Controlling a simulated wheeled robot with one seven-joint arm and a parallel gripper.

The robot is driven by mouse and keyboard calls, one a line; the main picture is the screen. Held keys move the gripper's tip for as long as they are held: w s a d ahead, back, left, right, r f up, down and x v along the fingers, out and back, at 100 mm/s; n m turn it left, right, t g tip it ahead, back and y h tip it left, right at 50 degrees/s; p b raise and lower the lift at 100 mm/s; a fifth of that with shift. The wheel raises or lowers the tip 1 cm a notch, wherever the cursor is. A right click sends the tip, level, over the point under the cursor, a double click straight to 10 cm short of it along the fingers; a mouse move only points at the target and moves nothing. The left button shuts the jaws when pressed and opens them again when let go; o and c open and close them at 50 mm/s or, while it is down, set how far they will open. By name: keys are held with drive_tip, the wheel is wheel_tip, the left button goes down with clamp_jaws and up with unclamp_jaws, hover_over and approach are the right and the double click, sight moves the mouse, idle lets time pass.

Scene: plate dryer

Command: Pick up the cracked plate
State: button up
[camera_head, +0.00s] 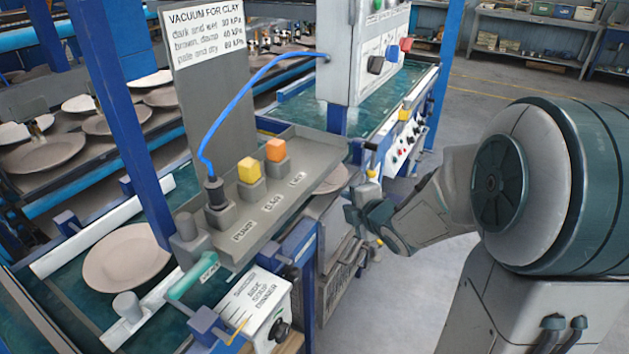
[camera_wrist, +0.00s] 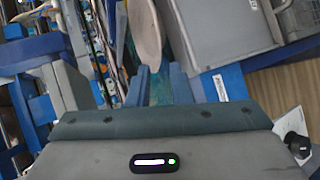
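No crack can be made out on any plate, so I cannot tell which one is cracked. A pale brown round plate (camera_head: 127,258) lies on the green belt at the left. Another plate (camera_head: 333,179) shows partly behind the control tray, near my gripper (camera_head: 357,205). In the wrist view a pale plate (camera_wrist: 146,32) lies ahead of my gripper (camera_wrist: 159,70), cut off by the top edge. My two blue fingers stand apart with nothing visible between them. The gripper is beside the line's right edge.
A grey control tray (camera_head: 300,205) with yellow and orange knobs and a blue hose stands between the plates. A vacuum sign (camera_head: 205,35) rises behind it. Racks with several plates (camera_head: 45,152) fill the far left. Blue posts (camera_head: 120,110) stand close by. Floor (camera_head: 500,110) behind my arm is clear.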

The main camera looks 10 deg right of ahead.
sight(330, 191)
drive_tip(key=b+x, duration=0.1)
drive_tip(key=x, duration=1.1)
drive_tip(key=shift+w+d, duration=0.15)
drive_tip(key=shift+r, duration=0.1)
clamp_jaws()
